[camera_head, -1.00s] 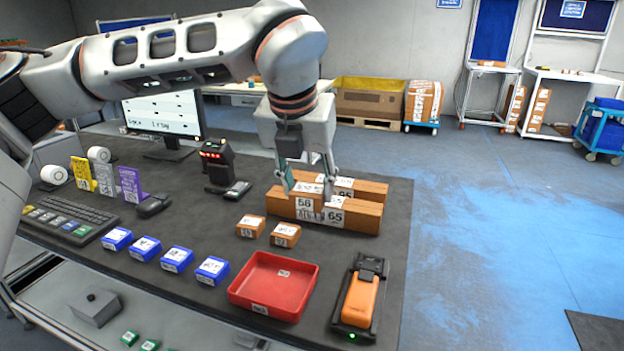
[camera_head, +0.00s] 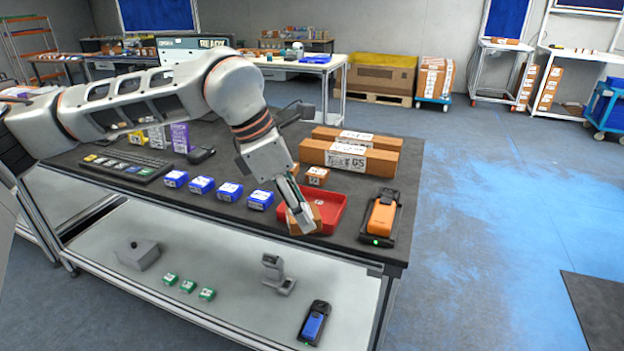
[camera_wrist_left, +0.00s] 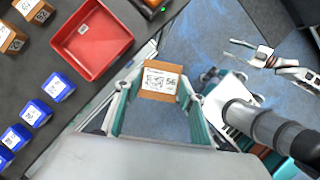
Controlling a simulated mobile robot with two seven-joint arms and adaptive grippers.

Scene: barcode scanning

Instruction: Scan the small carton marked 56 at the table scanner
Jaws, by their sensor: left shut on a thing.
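My left gripper (camera_head: 300,222) is shut on a small brown carton (camera_head: 317,214), held in front of the red tray's near corner. The left wrist view shows the carton (camera_wrist_left: 158,83) between the fingers, its white label marked 56 facing that camera. It is clear of the table edge there.
The red tray (camera_head: 334,207) lies near the table's front edge, beside an orange handheld device in a black cradle (camera_head: 381,218). Long brown cartons (camera_head: 385,160) lie behind. Several blue boxes (camera_head: 230,191) form a row. A lower shelf (camera_head: 220,290) holds small green boxes (camera_head: 188,286).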

